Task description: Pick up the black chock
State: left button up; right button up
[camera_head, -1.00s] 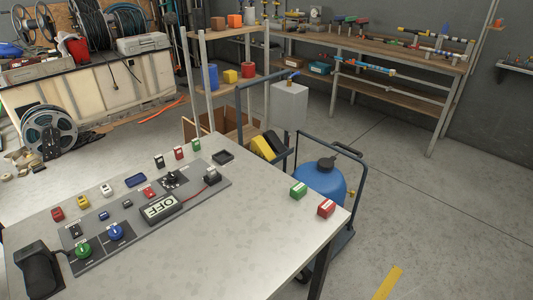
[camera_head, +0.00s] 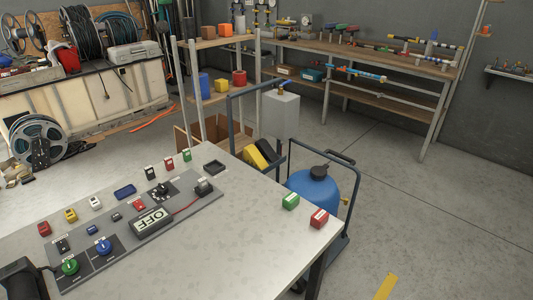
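A black block that looks like the black chock (camera_head: 268,150) sits beside a yellow block (camera_head: 254,158), just beyond the far edge of the grey table (camera_head: 236,262). It is next to the blue frame of a cart, and the table and the yellow block hide part of it. Its exact shape and what it rests on are hard to tell.
The table with a switch panel (camera_head: 195,213) fills the near left. A cart with a blue tank (camera_head: 313,188) stands beyond its right edge. A shelf rack (camera_head: 217,97) and a workbench (camera_head: 400,58) stand behind.

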aim_at(264, 148)
jog(key=u, duration=0.8)
jog(key=l+u, duration=0.9)
jog(key=k+l+u, duration=0.15)
jog(key=l+u, duration=0.3)
jog(key=k+l+u, duration=0.2)
jog(key=l+u, duration=0.25)
jog(key=l, duration=0.1)
